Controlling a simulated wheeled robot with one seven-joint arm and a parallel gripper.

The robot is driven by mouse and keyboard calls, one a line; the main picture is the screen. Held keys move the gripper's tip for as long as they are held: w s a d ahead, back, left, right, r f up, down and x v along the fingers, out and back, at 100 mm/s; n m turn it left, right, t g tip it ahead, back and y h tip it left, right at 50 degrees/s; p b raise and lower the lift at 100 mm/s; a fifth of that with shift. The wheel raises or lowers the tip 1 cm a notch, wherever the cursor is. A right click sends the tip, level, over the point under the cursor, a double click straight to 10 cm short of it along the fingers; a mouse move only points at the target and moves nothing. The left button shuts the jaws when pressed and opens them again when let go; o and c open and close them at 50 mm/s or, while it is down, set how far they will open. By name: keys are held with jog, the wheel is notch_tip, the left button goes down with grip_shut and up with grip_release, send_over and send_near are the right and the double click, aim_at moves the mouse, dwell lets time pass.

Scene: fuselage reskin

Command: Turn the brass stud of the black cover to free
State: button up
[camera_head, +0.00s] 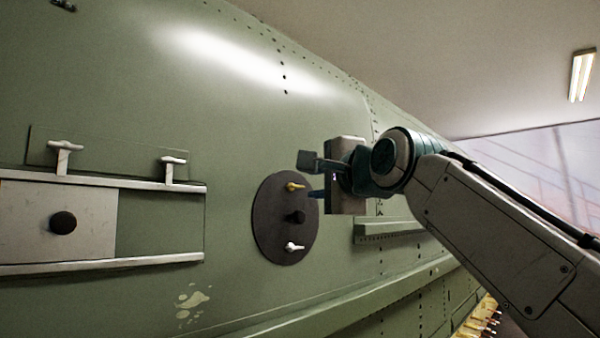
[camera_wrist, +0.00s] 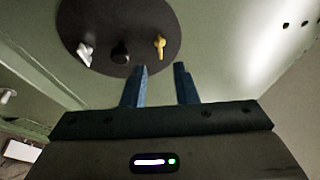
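The black round cover (camera_head: 272,235) sits on the green fuselage skin, and it also shows at the top of the wrist view (camera_wrist: 100,20). The brass stud (camera_head: 295,187) is near the cover's upper edge; in the wrist view the brass stud (camera_wrist: 160,44) lies just beyond my fingertips. A dark knob (camera_head: 295,217) is in the cover's middle and a white stud (camera_head: 294,247) is below it. My gripper (camera_head: 310,178) is beside the brass stud, to its right. Its two blue fingers (camera_wrist: 161,68) are apart with nothing between them.
At the left, a pale panel (camera_head: 30,222) with a black knob (camera_head: 63,223) sits between two rails, with white T-shaped handles (camera_head: 66,147) above. A green ledge (camera_head: 390,230) juts out right of the cover. The skin above the cover is clear.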

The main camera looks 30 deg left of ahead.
aim_at(298, 186)
jog(key=p+x, duration=0.4)
jog(key=x, duration=0.3)
jog(key=shift+a, duration=0.15)
grip_shut()
